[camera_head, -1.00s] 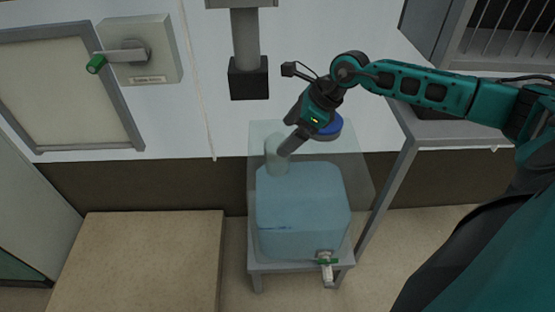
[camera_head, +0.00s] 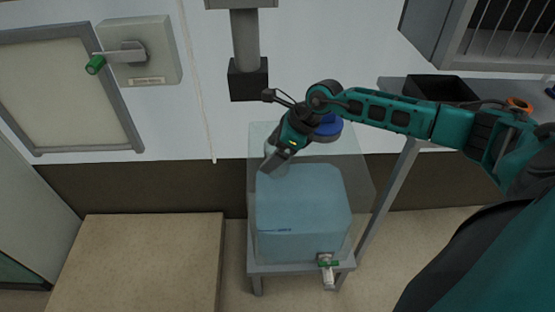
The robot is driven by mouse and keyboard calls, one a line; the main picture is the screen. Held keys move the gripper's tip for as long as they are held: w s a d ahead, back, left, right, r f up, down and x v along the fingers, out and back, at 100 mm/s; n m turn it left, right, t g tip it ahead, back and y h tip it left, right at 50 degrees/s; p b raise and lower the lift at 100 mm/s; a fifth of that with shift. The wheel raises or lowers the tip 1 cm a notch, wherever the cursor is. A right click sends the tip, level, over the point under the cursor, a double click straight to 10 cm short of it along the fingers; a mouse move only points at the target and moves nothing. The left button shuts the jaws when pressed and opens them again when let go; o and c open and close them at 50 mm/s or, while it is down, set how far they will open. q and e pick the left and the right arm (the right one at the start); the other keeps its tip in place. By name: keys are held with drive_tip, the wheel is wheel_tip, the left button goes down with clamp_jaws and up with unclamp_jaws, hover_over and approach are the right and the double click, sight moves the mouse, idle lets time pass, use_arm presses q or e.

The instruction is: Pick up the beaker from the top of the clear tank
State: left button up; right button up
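The clear tank (camera_head: 302,212), partly filled with blue liquid, stands on a grey stand in the middle of the head view. The beaker (camera_head: 278,166), pale and see-through, is at the tank's top left and is largely covered by my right gripper (camera_head: 269,163). My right gripper reaches it from the upper right, with its fingertips at the beaker. Whether the fingers are closed on it or only around it cannot be made out. My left gripper is out of view.
A blue cap (camera_head: 328,128) sits on the tank's top, just behind my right gripper. A green-handled valve (camera_head: 327,265) is at the tank's lower front. A black box (camera_head: 248,79) hangs above on the wall. A shelf with a black bin (camera_head: 440,88) is at the right.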

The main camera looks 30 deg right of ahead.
drive_tip(key=c, duration=0.7)
drive_tip(key=shift+c, duration=0.4)
